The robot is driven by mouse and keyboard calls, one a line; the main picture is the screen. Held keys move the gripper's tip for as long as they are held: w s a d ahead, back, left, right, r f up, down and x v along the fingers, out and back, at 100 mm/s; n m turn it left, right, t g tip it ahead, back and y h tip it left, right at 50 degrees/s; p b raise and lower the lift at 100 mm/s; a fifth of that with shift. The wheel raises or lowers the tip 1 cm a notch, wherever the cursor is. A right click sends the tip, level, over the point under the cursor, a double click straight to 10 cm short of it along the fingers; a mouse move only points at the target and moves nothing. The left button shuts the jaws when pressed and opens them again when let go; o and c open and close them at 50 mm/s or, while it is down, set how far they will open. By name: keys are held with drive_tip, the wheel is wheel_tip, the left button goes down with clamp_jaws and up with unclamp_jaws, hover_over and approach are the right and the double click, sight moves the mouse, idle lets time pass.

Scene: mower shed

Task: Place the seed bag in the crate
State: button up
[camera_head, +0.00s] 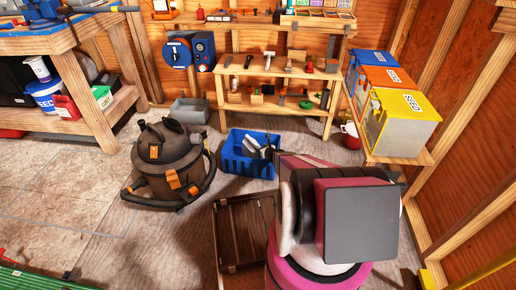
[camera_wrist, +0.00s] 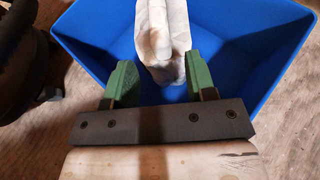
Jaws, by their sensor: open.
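The blue crate (camera_head: 237,166) stands on the floor in the middle of the head view. Its walls also fill much of the wrist view (camera_wrist: 90,42). A pale, off-white cloth-like bag (camera_wrist: 165,30), seemingly the seed bag, is inside the crate's outline; whether it rests on the bottom is hidden. In the head view only a small whitish part of it (camera_head: 250,142) shows. My gripper (camera_wrist: 161,75) is open over the crate, its green fingers apart. The bag's near end lies between or just beyond the fingertips; contact is not clear. My arm hides part of the crate's right side in the head view.
A brown vacuum (camera_head: 168,160) stands close left of the crate. A dark wooden crate (camera_head: 232,232) lies in front. A grey bin (camera_head: 190,111) and a loaded shelf (camera_head: 275,105) are behind. Coloured seed boxes (camera_head: 402,122) stand on a right-hand bench.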

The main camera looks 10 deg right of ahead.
drive_tip(key=v, duration=0.6)
drive_tip(key=s+a+r+n+g+y, duration=0.2)
drive_tip(key=s+a+r+n+g, duration=0.3)
drive_tip(key=r+n, duration=0.4)
drive_tip(key=s+a+r+n+g+y, duration=0.1)
drive_tip(key=s+a+r+n+g, duration=0.1)
drive_tip(key=s+a+r+n, duration=0.55)
drive_tip(key=s+d+r+n+g+h, duration=0.4)
drive_tip(key=s+r+n+h, duration=0.3)
drive_tip(key=s+r+n, duration=0.7)
drive_tip(key=shift+s+r+n+g+h, duration=0.15)
drive_tip(key=shift+r+n+g+h, duration=0.2)
drive_tip(key=shift+n+g, duration=0.4)
drive_tip(key=shift+f, duration=0.1)
